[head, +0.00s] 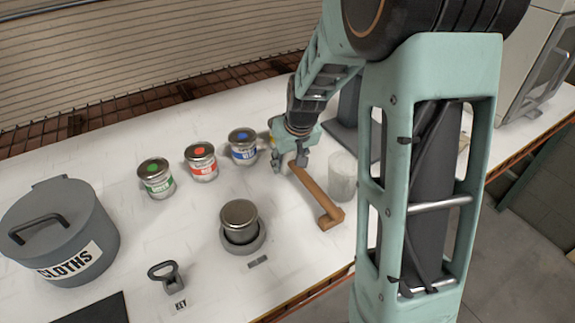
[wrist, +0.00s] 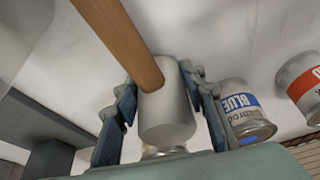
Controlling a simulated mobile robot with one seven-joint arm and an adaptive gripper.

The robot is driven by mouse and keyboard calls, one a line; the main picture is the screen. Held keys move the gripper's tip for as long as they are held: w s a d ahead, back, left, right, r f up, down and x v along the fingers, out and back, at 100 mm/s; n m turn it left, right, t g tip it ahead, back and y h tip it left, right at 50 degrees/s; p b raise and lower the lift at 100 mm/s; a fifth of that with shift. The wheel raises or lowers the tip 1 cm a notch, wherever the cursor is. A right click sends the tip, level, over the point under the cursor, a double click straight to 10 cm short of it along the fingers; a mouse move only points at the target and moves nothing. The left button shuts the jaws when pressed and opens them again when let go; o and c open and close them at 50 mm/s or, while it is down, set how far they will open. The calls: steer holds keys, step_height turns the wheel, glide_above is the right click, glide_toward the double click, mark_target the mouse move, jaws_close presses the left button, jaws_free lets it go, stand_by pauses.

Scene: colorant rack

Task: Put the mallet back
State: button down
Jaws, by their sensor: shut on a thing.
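The mallet has a pale grey cylindrical head and a brown wooden handle (head: 315,191). My gripper (head: 290,160) is shut on the head, low over the white bench between the blue can and a translucent cylinder. In the wrist view the mallet head (wrist: 168,117) sits between both fingers, with the handle (wrist: 120,42) running up and left. In the head view the handle points toward the bench's front edge and ends in a wider wooden block. I cannot tell whether that block is part of the mallet or whether the mallet touches the bench.
Green (head: 156,178), red (head: 201,162) and blue (head: 243,147) labelled cans stand left of my gripper. A plain can (head: 239,218) sits on a round grey base. The translucent cylinder (head: 342,174) stands close right of the handle. A CLOTHS bin (head: 62,232) and key tool (head: 168,277) are further left.

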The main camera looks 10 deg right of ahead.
steer(key=shift+f, duration=0.15)
steer(key=c, duration=1.2)
jaws_free()
steer(key=shift+c, duration=0.2)
steer(key=shift+r, duration=0.5)
steer(key=v, duration=1.1)
steer(key=shift+s+r, duration=0.1)
steer(key=shift+s, duration=0.05)
